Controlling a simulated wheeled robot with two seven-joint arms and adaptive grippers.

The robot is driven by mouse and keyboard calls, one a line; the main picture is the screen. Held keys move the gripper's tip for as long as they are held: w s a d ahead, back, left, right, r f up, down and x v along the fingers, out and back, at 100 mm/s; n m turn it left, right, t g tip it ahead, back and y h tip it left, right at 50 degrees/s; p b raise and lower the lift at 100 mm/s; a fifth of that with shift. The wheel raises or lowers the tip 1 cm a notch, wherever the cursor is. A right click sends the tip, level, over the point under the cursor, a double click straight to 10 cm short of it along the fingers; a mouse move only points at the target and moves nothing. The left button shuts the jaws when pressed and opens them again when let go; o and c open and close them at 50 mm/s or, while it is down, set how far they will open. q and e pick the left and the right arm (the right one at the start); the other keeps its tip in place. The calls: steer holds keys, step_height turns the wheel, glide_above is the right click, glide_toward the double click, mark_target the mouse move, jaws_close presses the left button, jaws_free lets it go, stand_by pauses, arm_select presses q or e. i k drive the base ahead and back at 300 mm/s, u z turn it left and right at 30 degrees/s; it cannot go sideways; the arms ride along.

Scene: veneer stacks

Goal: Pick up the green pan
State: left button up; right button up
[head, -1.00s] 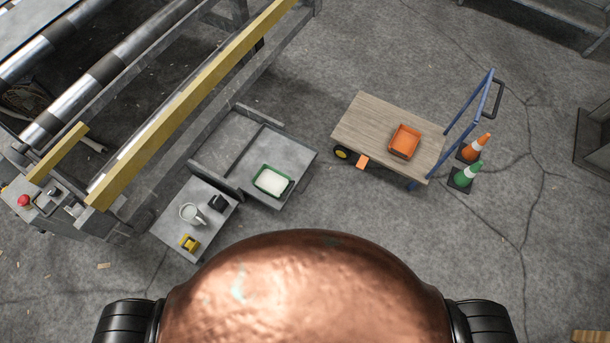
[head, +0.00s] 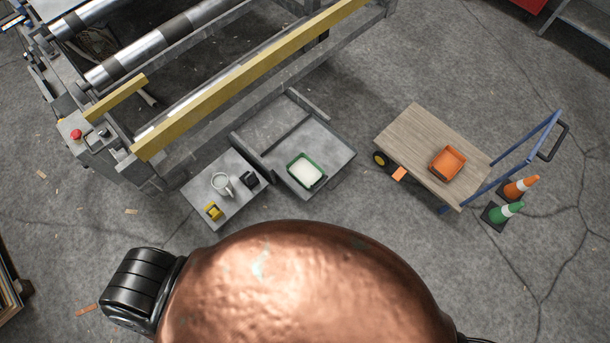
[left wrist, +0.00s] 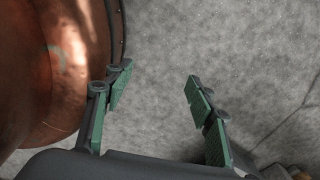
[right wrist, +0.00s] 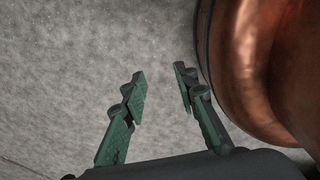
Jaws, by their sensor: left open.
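The green pan (head: 296,178) is a shallow rectangular tray with a white filling. In the head view it lies on a grey platform (head: 330,150) beside a yellow-railed roller machine. My left gripper (left wrist: 158,76) is open and empty over bare concrete floor in the left wrist view, next to my copper body. My right gripper (right wrist: 159,76) is also open and empty over bare floor, its fingers somewhat closer together. Neither gripper shows in the head view, and the pan shows in neither wrist view.
A small grey table (head: 203,201) left of the pan holds a white mug (head: 222,185), a black item (head: 249,178) and a yellow item (head: 213,211). A wooden cart (head: 416,135) with an orange tray (head: 447,164) and two cones stand right. Floor between is clear.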

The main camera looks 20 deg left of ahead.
mark_target(303, 169)
steer(key=z, duration=1.35)
steer(key=i, duration=1.1)
steer(key=u, duration=3.3)
